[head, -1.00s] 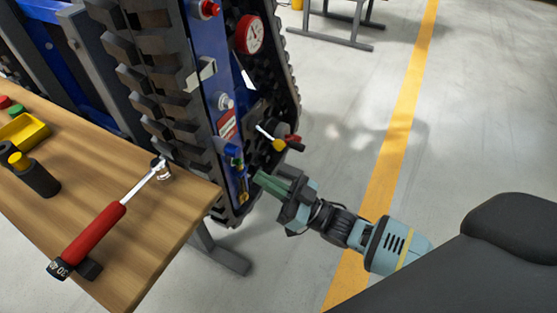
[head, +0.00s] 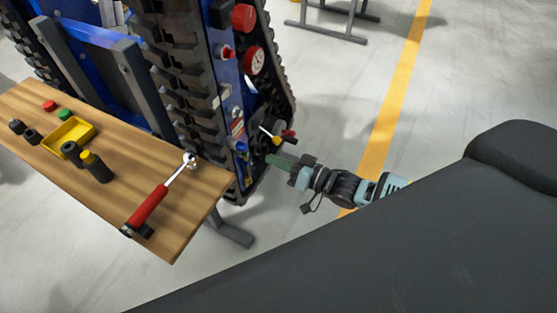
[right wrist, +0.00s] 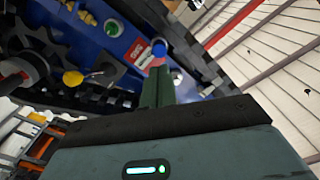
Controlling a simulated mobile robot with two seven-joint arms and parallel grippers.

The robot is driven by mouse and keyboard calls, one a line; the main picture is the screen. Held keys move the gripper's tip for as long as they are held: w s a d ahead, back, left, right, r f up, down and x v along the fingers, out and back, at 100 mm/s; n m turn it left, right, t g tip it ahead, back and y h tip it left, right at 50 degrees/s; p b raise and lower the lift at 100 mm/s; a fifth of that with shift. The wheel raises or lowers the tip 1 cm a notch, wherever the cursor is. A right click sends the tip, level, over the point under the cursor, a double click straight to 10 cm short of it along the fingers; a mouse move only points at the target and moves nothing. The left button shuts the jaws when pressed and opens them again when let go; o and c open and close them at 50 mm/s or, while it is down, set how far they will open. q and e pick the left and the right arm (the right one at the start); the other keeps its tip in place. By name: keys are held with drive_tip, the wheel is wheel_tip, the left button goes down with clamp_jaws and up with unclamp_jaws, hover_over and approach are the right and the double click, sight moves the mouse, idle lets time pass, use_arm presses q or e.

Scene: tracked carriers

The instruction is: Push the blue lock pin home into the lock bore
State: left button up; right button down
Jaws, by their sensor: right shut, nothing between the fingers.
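The blue lock pin (head: 241,147) shows low on the blue side panel of the tracked carrier (head: 228,98). In the right wrist view its round blue head (right wrist: 158,48) stands just beyond the fingertips. My right gripper (head: 271,160) is shut and empty, its green fingers pointing left at the panel, a little right of and below the pin. In the right wrist view the shut fingers (right wrist: 157,86) point up towards the pin head; I cannot tell whether they touch it. The lock bore is not clearly seen. My left gripper is not in view.
A wooden table (head: 200,215) at the left holds a red-handled wrench (head: 150,205), a yellow tray (head: 52,138) and several small cylinders. A lever with a yellow knob (head: 277,141) juts out just above my right gripper. Open floor lies to the right.

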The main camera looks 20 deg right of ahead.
sight(246, 148)
drive_tip(key=shift+f, duration=0.15)
drive_tip(key=b+x, duration=0.1)
drive_tip(key=x, duration=0.3)
drive_tip(key=shift+f, duration=0.1)
drive_tip(key=shift+w+a, duration=0.45)
drive_tip(key=shift+w, duration=0.05)
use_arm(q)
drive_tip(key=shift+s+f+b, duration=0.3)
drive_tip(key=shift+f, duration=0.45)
use_arm(e)
drive_tip(key=shift+w+a, duration=0.2)
drive_tip(key=shift+w, duration=0.05)
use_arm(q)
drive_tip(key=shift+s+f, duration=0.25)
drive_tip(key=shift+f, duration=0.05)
use_arm(e)
drive_tip(key=shift+w+a, duration=0.15)
drive_tip(key=shift+w, duration=0.05)
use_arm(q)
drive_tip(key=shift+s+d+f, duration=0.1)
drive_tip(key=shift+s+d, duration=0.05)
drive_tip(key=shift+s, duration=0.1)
use_arm(e)
drive_tip(key=shift+w+a+r, duration=0.1)
drive_tip(key=shift+r, duration=0.2)
